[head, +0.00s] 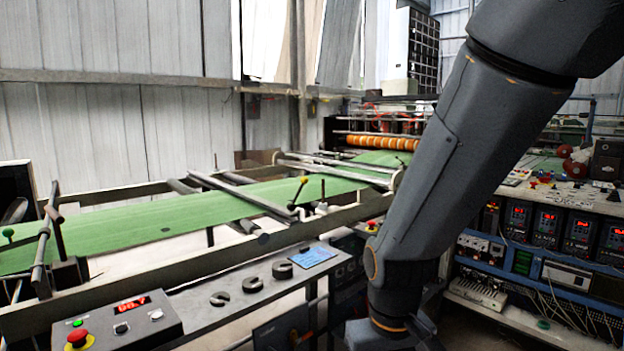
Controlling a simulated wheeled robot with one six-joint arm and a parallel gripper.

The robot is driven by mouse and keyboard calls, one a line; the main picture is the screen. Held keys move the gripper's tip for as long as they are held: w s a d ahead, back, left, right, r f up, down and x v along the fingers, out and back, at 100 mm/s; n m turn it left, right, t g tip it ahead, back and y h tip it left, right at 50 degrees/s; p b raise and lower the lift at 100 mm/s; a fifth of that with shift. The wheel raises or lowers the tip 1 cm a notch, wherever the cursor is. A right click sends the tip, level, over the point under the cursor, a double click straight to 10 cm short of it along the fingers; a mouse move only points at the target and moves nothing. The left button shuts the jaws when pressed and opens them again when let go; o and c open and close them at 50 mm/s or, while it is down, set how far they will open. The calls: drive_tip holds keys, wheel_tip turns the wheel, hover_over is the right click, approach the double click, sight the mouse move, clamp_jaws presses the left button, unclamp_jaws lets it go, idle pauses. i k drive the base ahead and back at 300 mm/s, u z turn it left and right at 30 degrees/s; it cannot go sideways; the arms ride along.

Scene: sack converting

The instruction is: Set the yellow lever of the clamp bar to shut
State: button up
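The yellow lever (304,181) is a short dark rod with a yellow knob, near the middle of the head view. It leans up and to the right from a pale fitting on the frame beside the green web (150,226). A dark bar (240,197) runs across the web just left of the lever, and I cannot tell for certain that it is the clamp bar. My arm comes down from the top right to the bottom centre, right of the lever and apart from it in the picture. My gripper is out of the frame.
A grey ledge in front of the web holds several dark slotted weights (252,284), a blue pad (313,257) and a control box (120,320) with a red stop button (77,338). A green-knobbed lever (8,233) stands far left. An instrument rack (550,255) stands at right.

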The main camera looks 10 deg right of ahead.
sight(300, 189)
drive_tip(key=z, duration=0.55)
drive_tip(key=i, duration=1.05)
drive_tip(key=z, duration=0.05)
